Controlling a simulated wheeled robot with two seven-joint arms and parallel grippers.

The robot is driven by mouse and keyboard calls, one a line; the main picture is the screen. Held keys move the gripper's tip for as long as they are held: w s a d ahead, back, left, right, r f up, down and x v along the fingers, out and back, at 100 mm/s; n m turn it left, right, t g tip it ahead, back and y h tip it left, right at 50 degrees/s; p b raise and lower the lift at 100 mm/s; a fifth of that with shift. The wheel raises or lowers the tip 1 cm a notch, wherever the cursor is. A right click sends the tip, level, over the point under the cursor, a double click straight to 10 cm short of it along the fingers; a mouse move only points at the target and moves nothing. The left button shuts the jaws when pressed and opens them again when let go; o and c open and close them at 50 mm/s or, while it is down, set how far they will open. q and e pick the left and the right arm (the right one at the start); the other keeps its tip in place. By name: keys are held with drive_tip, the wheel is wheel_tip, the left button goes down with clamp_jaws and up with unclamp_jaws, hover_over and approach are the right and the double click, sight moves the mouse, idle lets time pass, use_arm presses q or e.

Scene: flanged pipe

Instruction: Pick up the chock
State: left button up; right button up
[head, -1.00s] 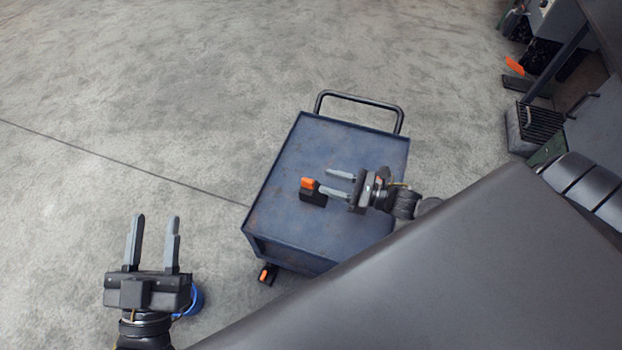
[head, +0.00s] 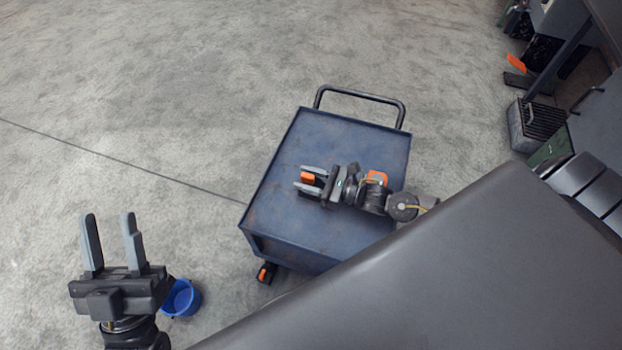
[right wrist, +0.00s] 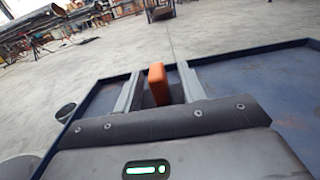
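The chock (head: 307,177), a black block with an orange top, sits on the blue cart's top (head: 300,235). In the right wrist view its orange part (right wrist: 157,83) stands upright between my fingers. My right gripper (head: 308,178) is open, with one finger on each side of the chock. In the right wrist view (right wrist: 158,88) a gap shows on the left of the chock; the right finger is closer, and I cannot tell whether it touches. My gripper hides the chock's lower part. My left gripper (head: 108,238) is open and empty above the floor at the lower left.
The cart has a raised rim and a black handle (head: 360,94) at its far end. A black and orange part (head: 266,273) shows at its lower left corner. A blue bucket (head: 182,298) stands on the floor beside my left gripper.

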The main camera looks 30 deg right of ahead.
sight(306, 175)
drive_tip(key=shift+w+a, duration=0.1)
drive_tip(key=shift+w, duration=0.05)
clamp_jaws()
idle(0.4)
drive_tip(key=shift+r, duration=0.5)
wheel_tip(306, 175, up, 3)
drive_tip(key=shift+f+p, duration=0.1)
drive_tip(key=shift+p, duration=0.65)
use_arm(q)
wheel_tip(306, 175, down, 14)
drive_tip(key=w+a+n+g+y+p, duration=0.1)
drive_tip(key=g+y+p, duration=0.3)
drive_tip(key=g, duration=0.7)
drive_tip(key=y, duration=0.2)
drive_tip(key=shift+w+a+y, duration=0.3)
drive_tip(key=shift+w, duration=0.1)
use_arm(e)
drive_tip(key=s+a+r, duration=0.2)
drive_tip(key=s+r, duration=0.7)
drive_tip(key=s, duration=0.5)
drive_tip(key=shift+r, duration=0.15)
